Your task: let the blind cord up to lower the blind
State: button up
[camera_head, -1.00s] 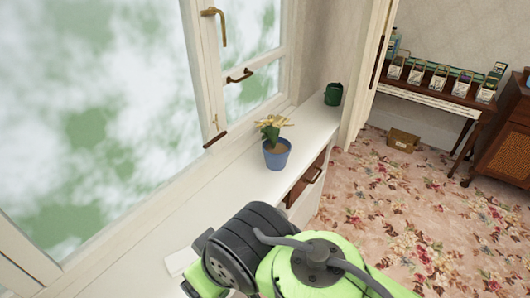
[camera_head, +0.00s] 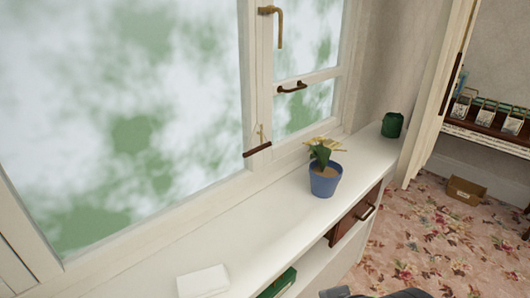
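No blind and no blind cord can be made out in the head view. A large window (camera_head: 130,120) with a white frame fills the left and middle. A brass handle (camera_head: 277,25) sits on the frame of its narrower right pane, and a dark catch (camera_head: 257,150) sits on the post near the sill. My gripper is not in view. Only a dark piece, probably of my arm, shows at the bottom edge right of centre.
A blue pot with a yellow-flowered plant (camera_head: 324,180) stands on the white sill counter (camera_head: 240,220). A white block (camera_head: 202,281) and a green canister (camera_head: 392,125) are also on it. A drawer (camera_head: 354,217) is below. A cardboard box (camera_head: 465,191) lies on the flowered carpet (camera_head: 430,240).

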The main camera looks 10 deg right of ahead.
aim_at(257, 149)
jog(key=l+u, duration=0.1)
jog(key=u, duration=0.3)
jog(key=i+l+u, duration=0.1)
jog(key=u, duration=0.3)
jog(key=l+u, duration=0.2)
jog(key=u, duration=0.2)
jog(key=l+u, duration=0.15)
jog(key=u, duration=0.25)
jog(key=l+u, duration=0.15)
jog(key=u, duration=0.3)
